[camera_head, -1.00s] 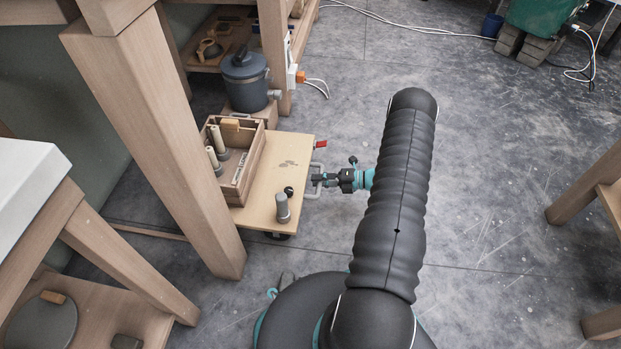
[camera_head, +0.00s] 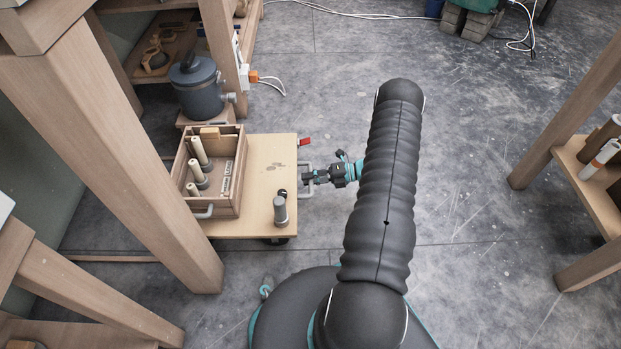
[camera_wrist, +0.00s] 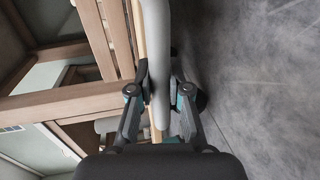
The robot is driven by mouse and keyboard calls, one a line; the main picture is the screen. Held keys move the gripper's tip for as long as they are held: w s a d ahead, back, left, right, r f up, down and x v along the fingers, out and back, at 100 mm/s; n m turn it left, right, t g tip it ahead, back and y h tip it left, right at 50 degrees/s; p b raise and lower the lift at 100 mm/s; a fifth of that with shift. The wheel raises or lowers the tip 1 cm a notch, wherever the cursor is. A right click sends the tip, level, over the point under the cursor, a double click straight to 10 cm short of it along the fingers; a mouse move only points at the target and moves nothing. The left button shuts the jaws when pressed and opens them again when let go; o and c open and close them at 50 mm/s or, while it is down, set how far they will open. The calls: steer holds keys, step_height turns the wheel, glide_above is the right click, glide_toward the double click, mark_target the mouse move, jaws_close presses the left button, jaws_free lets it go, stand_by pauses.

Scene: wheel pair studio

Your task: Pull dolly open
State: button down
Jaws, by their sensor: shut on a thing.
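The dolly (camera_head: 262,170) is a low wooden platform on dark casters, partly out from under the bench at the left. A grey handle (camera_head: 306,181) is fixed to its right edge. My gripper (camera_head: 309,178) is shut on that handle. In the wrist view the grey handle bar (camera_wrist: 157,70) runs between the fingers of my gripper (camera_wrist: 160,92). A wooden crate (camera_head: 240,180) with pale rods stands on the dolly, and a small grey cylinder (camera_head: 280,210) with a dark knob stands near its front edge.
Bench legs (camera_head: 150,190) stand close at the left. A grey lidded pot (camera_head: 198,88) stands behind the dolly. A shelf unit (camera_head: 572,160) stands at the right. A white cable (camera_head: 340,12) lies on the far floor. The floor right of my arm is clear.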

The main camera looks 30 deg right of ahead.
steer(key=c, duration=1.1)
jaws_free()
steer(key=v, duration=1.2)
steer(key=shift+s+d+f, duration=0.1)
